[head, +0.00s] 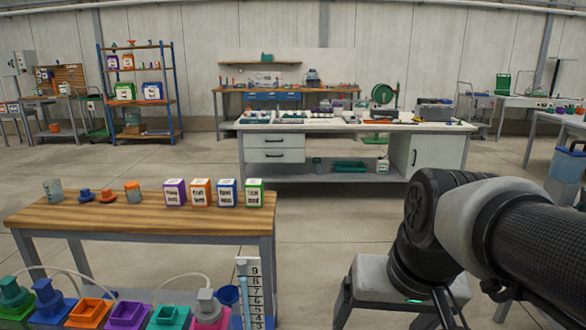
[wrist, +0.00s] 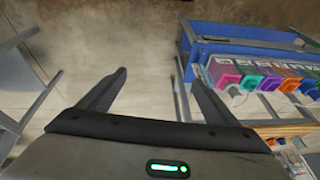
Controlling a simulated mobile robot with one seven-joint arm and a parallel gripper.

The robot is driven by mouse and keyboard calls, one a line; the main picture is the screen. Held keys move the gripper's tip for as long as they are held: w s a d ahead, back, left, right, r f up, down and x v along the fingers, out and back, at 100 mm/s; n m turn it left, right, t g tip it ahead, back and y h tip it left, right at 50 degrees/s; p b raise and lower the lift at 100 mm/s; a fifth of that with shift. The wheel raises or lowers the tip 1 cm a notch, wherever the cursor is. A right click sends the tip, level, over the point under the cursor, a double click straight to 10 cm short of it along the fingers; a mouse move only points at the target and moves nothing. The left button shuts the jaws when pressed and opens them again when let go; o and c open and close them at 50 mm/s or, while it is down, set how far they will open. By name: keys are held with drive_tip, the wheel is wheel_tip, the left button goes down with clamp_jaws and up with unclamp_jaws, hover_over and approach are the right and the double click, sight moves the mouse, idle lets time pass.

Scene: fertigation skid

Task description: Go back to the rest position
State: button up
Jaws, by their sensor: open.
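My gripper (wrist: 160,76) shows in the wrist view with its two dark fingers spread apart. Nothing is between them, only bare floor behind. In the head view my arm comes in from the right and bends down at the wrist. The hand hangs low near the bottom edge, right of the wooden bench (head: 140,208), over open floor. It touches nothing that I can see.
Four labelled boxes, including a purple one (head: 175,193), stand on the bench. Coloured fittings, such as an orange one (head: 88,311), line the front skid. The skid's blue panel (wrist: 255,45) is right of the fingers. A white workbench (head: 350,126) stands behind. Floor between is clear.

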wheel_tip(320, 180, up, 29)
drive_tip(key=s+d+n+t+p, duration=0.1)
drive_tip(key=s+p, duration=0.1)
drive_tip(key=p, duration=2.6)
drive_tip(key=shift+s+d+r+t+h, duration=0.15)
drive_tip(key=shift+s+r+t+h, duration=0.05)
drive_tip(key=shift+s+t+h, duration=0.15)
drive_tip(key=shift+c, duration=0.4)
